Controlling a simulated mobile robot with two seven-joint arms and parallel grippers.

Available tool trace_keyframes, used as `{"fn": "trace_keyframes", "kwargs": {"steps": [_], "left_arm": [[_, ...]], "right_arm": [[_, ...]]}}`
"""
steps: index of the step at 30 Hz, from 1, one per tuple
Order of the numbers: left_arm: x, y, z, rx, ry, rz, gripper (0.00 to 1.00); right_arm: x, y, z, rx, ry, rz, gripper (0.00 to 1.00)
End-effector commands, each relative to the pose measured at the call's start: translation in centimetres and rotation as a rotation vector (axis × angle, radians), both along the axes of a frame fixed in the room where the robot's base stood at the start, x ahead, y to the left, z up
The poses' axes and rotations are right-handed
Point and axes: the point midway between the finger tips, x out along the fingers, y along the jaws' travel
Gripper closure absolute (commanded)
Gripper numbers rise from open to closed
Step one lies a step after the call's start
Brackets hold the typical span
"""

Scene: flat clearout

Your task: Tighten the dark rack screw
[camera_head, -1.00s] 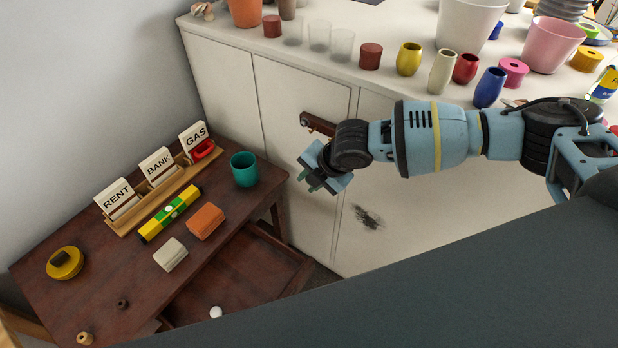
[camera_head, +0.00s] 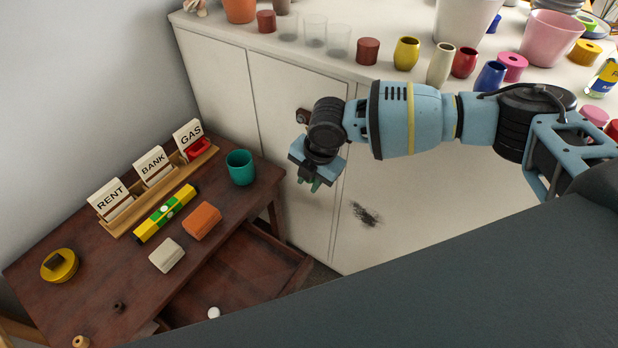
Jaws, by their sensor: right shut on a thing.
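A brown wooden rack piece (camera_head: 302,116) is on the cabinet door, mostly hidden behind my right arm. A dark round spot shows at its left end; I cannot tell whether it is the dark screw. A small dark knob-like piece (camera_head: 118,306) lies on the desk. My right gripper (camera_head: 316,182) is below the rack piece, in front of the cabinet, pointing down. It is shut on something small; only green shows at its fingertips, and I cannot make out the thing. My left gripper is not in view.
The brown desk (camera_head: 65,300) holds a letter rack (camera_head: 125,230), a level (camera_head: 165,214), a teal cup (camera_head: 241,167), an orange block (camera_head: 202,220) and a yellow tin (camera_head: 60,265). Its drawer (camera_head: 250,262) is open. Pots and cups line the cabinet top (camera_head: 350,60).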

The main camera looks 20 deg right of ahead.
Motion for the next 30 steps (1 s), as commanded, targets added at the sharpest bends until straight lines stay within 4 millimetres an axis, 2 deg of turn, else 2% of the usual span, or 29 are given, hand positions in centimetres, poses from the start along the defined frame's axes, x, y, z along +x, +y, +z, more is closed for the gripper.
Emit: {"fn": "trace_keyframes", "kwargs": {"steps": [13,30], "left_arm": [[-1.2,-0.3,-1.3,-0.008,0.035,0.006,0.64],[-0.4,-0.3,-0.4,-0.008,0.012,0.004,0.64]], "right_arm": [[-0.4,-0.3,-0.3,-0.173,0.224,-0.001,0.99],[-1.0,0.5,0.0,-0.169,0.215,-0.001,0.99]]}}
